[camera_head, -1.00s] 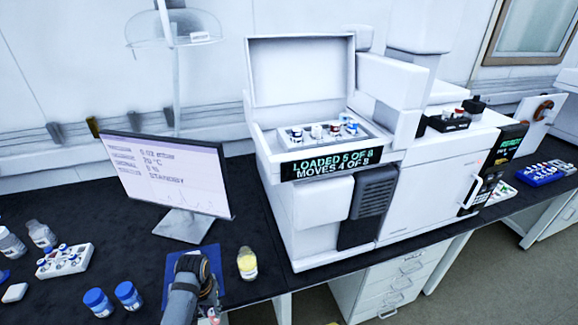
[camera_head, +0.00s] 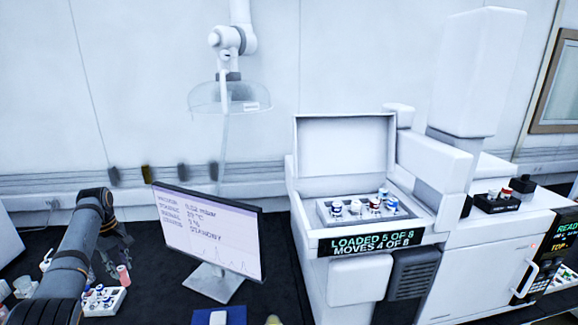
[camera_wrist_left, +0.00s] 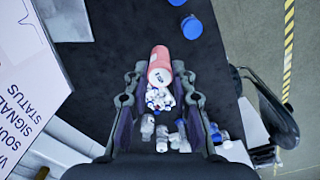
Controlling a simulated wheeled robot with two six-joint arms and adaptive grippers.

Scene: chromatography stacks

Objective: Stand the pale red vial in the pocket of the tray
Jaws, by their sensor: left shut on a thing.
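A pale red vial (camera_wrist_left: 159,62) is between the fingers of my left gripper (camera_wrist_left: 158,72) in the left wrist view, and the gripper is shut on it. In the head view the vial (camera_head: 123,275) shows small at the left, beside my left arm, next to a white vial rack (camera_head: 108,303) on the bench. The tray (camera_head: 400,212) sits in the open white instrument at the right and holds several capped vials. The left gripper is far from it. My right gripper is not in view.
A monitor (camera_head: 215,232) stands on the black bench between my left arm and the instrument (camera_head: 355,285). The instrument's lid (camera_head: 345,146) is up. A small dark block with vials (camera_head: 497,203) is farther right. Blue caps (camera_wrist_left: 192,27) show in the wrist view.

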